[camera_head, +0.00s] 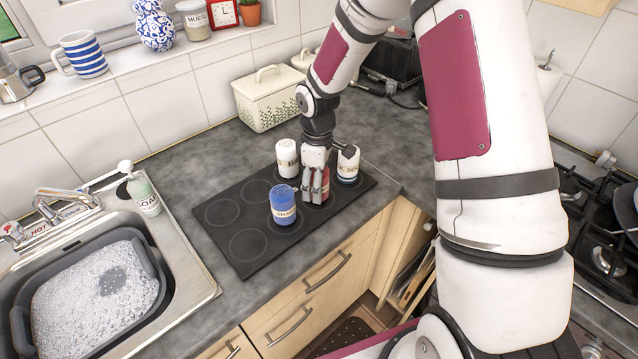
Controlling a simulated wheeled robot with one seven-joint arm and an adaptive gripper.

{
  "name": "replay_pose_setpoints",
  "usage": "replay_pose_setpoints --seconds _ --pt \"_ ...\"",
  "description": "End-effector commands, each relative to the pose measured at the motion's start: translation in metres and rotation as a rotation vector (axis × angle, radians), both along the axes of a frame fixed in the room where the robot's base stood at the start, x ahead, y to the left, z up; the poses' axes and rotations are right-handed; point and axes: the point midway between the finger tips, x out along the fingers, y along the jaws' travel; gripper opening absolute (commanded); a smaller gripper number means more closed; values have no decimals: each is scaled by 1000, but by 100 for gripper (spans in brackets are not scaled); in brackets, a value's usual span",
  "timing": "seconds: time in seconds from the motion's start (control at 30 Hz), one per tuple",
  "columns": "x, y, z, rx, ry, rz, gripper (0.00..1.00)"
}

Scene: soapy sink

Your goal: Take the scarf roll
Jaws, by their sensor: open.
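A dark tray (228,215) with round recesses lies on the counter and holds several labelled rolls. A red roll (326,186) stands at the front right, partly hidden by my fingers; its label cannot be read. A blue roll (283,206), whose label seems to begin "SHA", stands to its left. A white roll (287,158) with a label beginning "B" stands behind. A white and blue roll (348,168), label partly hidden, stands at the right. No label reads clearly as scarf. My gripper (325,178) is open, pointing down at the red roll, with fingers beside it; contact cannot be told.
A sink with a grey basin (160,262) of suds and a soap bottle (144,195) is at the left. A cream bread bin (268,98) stands behind the tray. A hob (610,215) is at the far right. The tray's left recesses are empty.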

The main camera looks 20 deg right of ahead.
Motion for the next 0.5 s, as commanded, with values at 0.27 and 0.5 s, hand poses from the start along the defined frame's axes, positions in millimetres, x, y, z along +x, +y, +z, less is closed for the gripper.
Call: replay_pose_setpoints --seconds 0.27,0.5 --pt "0 -1 -19 0 -1 -2 69" --pt "1 -1 -19 0 -1 -2 53"
